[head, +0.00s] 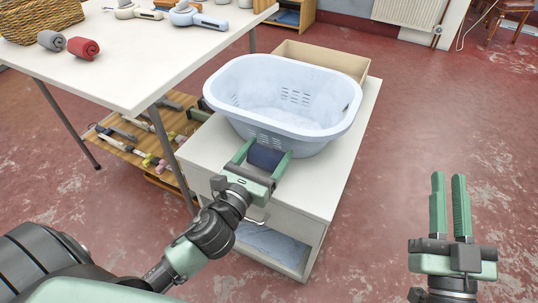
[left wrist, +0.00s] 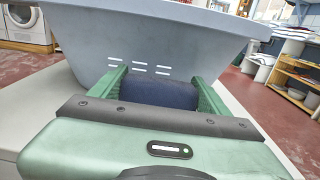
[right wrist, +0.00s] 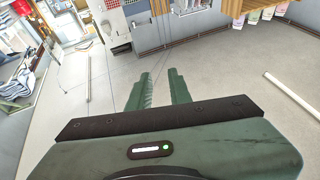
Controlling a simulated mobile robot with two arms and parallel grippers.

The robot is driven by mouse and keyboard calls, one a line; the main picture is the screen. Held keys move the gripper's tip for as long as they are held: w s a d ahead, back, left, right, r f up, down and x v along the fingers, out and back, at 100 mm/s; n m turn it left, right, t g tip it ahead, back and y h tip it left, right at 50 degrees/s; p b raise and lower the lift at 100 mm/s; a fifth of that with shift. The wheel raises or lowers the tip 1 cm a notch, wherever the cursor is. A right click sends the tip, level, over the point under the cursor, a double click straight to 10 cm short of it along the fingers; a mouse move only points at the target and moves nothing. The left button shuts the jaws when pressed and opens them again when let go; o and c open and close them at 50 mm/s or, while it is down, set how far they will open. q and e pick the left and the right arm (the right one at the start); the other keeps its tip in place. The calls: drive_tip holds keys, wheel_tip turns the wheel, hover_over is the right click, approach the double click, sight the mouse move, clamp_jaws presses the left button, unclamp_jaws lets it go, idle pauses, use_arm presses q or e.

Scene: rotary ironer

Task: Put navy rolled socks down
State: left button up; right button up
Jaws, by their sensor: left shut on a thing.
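The navy rolled socks (head: 265,157) are a dark blue roll between the fingers of my left gripper (head: 262,158). In the left wrist view the socks (left wrist: 158,92) fill the gap between both green fingers, just in front of the pale blue laundry basket (left wrist: 140,35). They are low over the front of the white cabinet top (head: 205,160); I cannot tell whether they touch it. My right gripper (head: 449,205) is empty over the floor to the right, its two fingers slightly apart.
The laundry basket (head: 285,100) takes up much of the cabinet top, with a cardboard box (head: 325,60) behind it. A white table (head: 135,60) at the left carries a grey roll (head: 51,40), a red roll (head: 83,48) and a wicker basket (head: 40,18). Open red floor lies right.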

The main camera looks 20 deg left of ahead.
use_arm(q)
drive_tip(key=shift+w+f, duration=0.5)
drive_tip(key=shift+f, duration=0.05)
use_arm(e)
drive_tip(key=shift+s+r+t, duration=0.35)
drive_tip(key=shift+r+t, duration=0.15)
drive_tip(key=shift+r, duration=0.25)
drive_tip(key=shift+s+r+t, duration=0.35)
drive_tip(key=shift+r+t, duration=0.15)
drive_tip(key=shift+r, duration=0.2)
use_arm(q)
drive_tip(key=shift+f, duration=0.15)
use_arm(e)
drive_tip(key=shift+s+r+y, duration=0.15)
drive_tip(key=shift+y, duration=0.15)
use_arm(q)
drive_tip(key=o, duration=1.3)
drive_tip(key=shift+o, duration=0.2)
